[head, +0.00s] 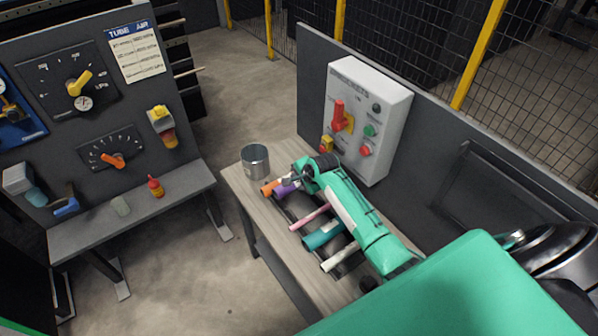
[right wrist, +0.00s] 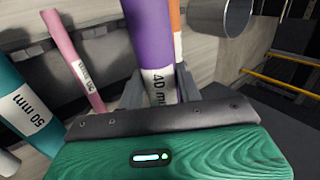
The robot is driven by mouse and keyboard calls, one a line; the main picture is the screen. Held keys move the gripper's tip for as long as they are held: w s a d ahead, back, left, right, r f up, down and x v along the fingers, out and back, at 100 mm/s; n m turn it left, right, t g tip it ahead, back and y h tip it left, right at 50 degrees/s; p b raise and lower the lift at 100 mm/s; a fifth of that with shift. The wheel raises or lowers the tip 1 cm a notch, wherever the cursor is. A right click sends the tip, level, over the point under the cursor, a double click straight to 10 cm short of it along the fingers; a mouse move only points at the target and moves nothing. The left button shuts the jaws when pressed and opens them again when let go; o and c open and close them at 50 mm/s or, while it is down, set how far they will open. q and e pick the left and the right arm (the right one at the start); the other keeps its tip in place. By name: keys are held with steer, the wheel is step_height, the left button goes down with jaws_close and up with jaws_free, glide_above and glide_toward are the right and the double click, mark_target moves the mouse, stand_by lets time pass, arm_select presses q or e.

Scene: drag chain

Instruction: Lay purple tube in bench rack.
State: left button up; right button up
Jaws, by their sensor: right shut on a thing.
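The purple tube (head: 285,188) is at the far end of the bench rack (head: 298,207), between the orange and pink tubes. In the right wrist view the purple tube (right wrist: 150,35) carries a white "40 mm" label and runs between my fingers. My right gripper (right wrist: 160,88) is shut on it; in the head view this gripper (head: 297,178) is partly hidden by its own arm. The dark rack (right wrist: 97,22) shows behind the tubes. I cannot tell whether the purple tube touches the rack. My left gripper is not in view.
An orange tube (head: 268,187), pink tube (head: 309,220), teal tube (head: 323,235) and white tube (head: 340,257) lie across the rack. A metal cup (head: 255,162) stands at the bench's far corner. A grey control box (head: 368,120) is mounted behind the bench.

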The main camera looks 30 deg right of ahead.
steer(key=shift+w+d+m, duration=0.15)
steer(key=shift+w+m, duration=0.15)
steer(key=shift+w, duration=0.05)
steer(key=shift+r, duration=0.1)
steer(key=shift+p, duration=0.3)
steer(key=shift+f+b, duration=2.6)
steer(key=shift+f, duration=2.3)
steer(key=o, duration=1.3)
steer(key=shift+c, duration=0.2)
steer(key=shift+s, duration=0.1)
steer(key=a+b+v, duration=0.1)
steer(key=b+v, duration=0.1)
steer(key=v, duration=1.1)
steer(key=shift+s+d+r+b, duration=0.2)
steer(key=shift+d+r+b, duration=0.05)
steer(key=shift+r+b, duration=0.1)
